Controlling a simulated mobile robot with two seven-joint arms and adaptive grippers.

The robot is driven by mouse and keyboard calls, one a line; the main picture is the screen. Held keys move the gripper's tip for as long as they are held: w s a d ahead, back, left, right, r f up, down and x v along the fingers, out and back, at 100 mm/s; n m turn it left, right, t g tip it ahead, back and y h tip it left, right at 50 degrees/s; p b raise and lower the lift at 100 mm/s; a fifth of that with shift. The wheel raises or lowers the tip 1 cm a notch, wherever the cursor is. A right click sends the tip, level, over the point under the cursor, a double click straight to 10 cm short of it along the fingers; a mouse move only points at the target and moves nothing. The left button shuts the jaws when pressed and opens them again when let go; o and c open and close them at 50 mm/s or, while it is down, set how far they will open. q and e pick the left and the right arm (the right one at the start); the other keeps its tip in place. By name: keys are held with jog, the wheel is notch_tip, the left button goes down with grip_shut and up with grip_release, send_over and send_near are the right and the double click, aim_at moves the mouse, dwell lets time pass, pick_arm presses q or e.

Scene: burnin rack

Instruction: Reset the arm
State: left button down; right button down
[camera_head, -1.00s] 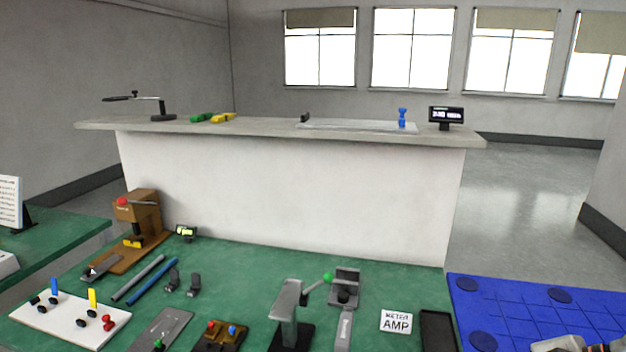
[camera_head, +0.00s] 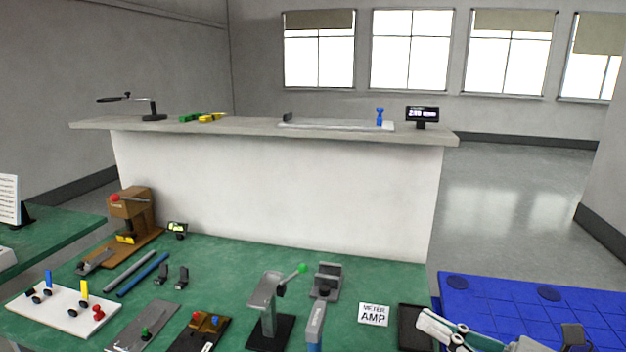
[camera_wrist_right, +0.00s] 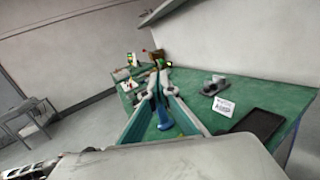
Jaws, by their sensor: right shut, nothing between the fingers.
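My right gripper (camera_head: 432,328) comes in from the lower right in the head view, its pale fingertips beside the black tray (camera_head: 414,318) and near the left edge of the blue mat (camera_head: 520,297). It is shut and empty. In the right wrist view its two teal-lined fingers (camera_wrist_right: 157,88) reach forward above the green bench, with a blue piece (camera_wrist_right: 167,118) seen beyond and between them. My left gripper is not in view.
The green bench (camera_head: 225,255) carries a lever press (camera_head: 268,300), a grey block fixture (camera_head: 326,284), a METER AMP card (camera_head: 374,313), a brown press (camera_head: 130,215) and a white board (camera_head: 62,309) with pegs. A counter (camera_head: 250,126) stands behind.

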jog(key=w+d+f+m+t+h, duration=0.25)
jog(key=d+m+h, duration=0.4)
jog(key=m, duration=0.45)
jog(key=w+d+f+m+t+h, duration=0.1)
jog(key=d+m+t+h, duration=0.45)
jog(key=m, duration=0.55)
jog(key=s+d+f+m+g+h, duration=0.4)
jog(key=f+m, duration=0.2)
jog(key=f, duration=0.2)
jog(key=s+d+f+m+g+h, duration=0.3)
jog(key=f+m+g, duration=0.15)
jog(key=f, duration=0.35)
jog(key=s+a+f+m+g, duration=0.1)
jog(key=s+f+m+g, duration=0.4)
jog(key=s+f, duration=0.45)
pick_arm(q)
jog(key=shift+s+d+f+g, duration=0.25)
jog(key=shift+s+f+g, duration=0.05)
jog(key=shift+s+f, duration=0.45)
pick_arm(e)
jog(key=a+f+m+t+y, duration=0.2)
jog(key=a+f+y, duration=0.5)
jog(key=a+f, duration=0.6)
jog(key=w+a+t, duration=0.1)
jog(key=a, duration=0.2)
jog(key=shift+a+m, duration=0.35)
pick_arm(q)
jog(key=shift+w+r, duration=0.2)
